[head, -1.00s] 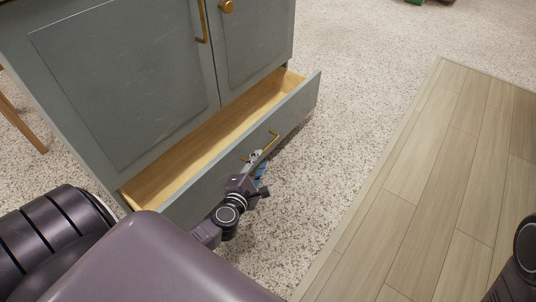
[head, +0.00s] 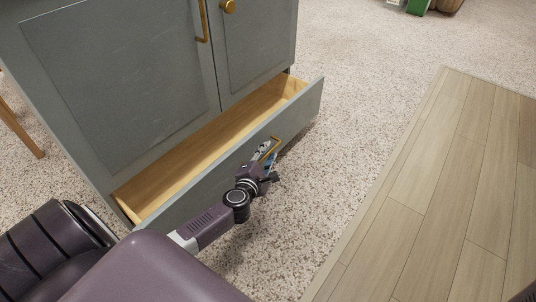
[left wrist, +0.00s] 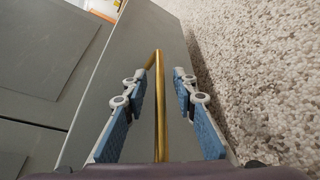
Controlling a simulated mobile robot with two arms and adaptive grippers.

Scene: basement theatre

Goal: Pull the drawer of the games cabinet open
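The games cabinet (head: 110,80) is grey with brass handles. Its bottom drawer (head: 215,175) stands open, showing a bare, pale wooden inside. The drawer's brass handle (head: 276,143) is on the outer face of its grey front, and it also shows in the left wrist view (left wrist: 160,100). My left gripper (head: 265,160) is at this handle, outside the drawer. In the left wrist view its blue-padded fingers (left wrist: 160,88) are apart on either side of the handle bar, with gaps showing. My right gripper is not in view.
Speckled carpet (head: 360,90) lies clear in front of the drawer. A wooden-plank floor area (head: 440,200) lies to the right. A wooden leg (head: 20,128) stands left of the cabinet. A green object (head: 418,6) is at the far top edge.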

